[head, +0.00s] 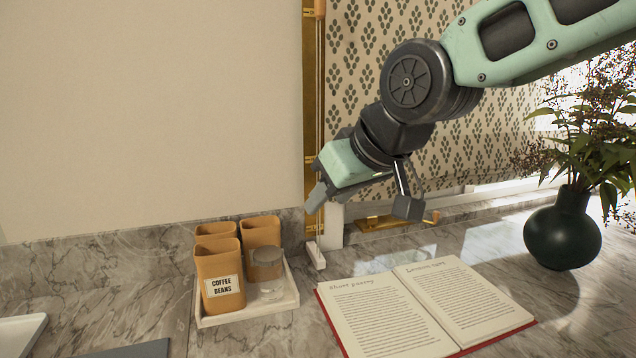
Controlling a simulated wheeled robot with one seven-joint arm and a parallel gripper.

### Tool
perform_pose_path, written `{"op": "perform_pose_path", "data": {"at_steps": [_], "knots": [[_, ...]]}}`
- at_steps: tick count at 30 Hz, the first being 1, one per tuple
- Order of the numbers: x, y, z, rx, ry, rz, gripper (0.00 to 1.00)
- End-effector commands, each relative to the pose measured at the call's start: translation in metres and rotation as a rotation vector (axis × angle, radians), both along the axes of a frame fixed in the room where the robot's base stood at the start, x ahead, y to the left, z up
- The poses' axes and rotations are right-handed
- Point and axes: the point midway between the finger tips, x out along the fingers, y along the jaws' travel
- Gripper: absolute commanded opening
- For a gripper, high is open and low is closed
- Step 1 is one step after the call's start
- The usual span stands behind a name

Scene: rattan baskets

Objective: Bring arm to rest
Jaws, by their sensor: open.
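My gripper (362,203) is in the head view, up in the air above the back of the marble counter. It hangs from my mint-green and black arm, which comes in from the upper right. The two fingers are spread apart with nothing between them. The gripper is above and to the right of the tray of canisters, and above and behind the open book. It looks clear of both.
A white tray (246,315) holds orange canisters (219,268), one labelled "COFFEE BEANS", and a glass jar (267,272). An open book (421,308) lies on the marble counter (495,248). A dark green vase (562,236) with branches stands at right. A patterned blind hangs behind.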

Motion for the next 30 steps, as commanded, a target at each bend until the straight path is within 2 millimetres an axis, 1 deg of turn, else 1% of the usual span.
{"op": "perform_pose_path", "data": {"at_steps": [1, 2, 3, 5, 6, 8, 9, 12, 15, 18, 21, 30], "knots": [[-0.022, -0.004, -0.021, -0.041, 0.051, 0.012, 0.43], [-0.033, -0.009, -0.033, -0.063, 0.081, 0.013, 0.43], [-0.049, -0.015, -0.048, -0.093, 0.123, 0.017, 0.43], [-0.074, -0.026, -0.069, -0.138, 0.184, 0.021, 0.43], [-0.091, -0.035, -0.083, -0.169, 0.226, 0.023, 0.43], [-0.116, -0.048, -0.102, -0.214, 0.287, 0.026, 0.43], [-0.132, -0.058, -0.113, -0.241, 0.325, 0.026, 0.43], [-0.17, -0.081, -0.136, -0.305, 0.415, 0.028, 0.43], [-0.199, -0.1, -0.151, -0.352, 0.484, 0.027, 0.43], [-0.217, -0.113, -0.16, -0.382, 0.529, 0.025, 0.43], [-0.226, -0.119, -0.164, -0.396, 0.55, 0.025, 0.43], [-0.228, -0.12, -0.165, -0.398, 0.554, 0.023, 0.43]]}}
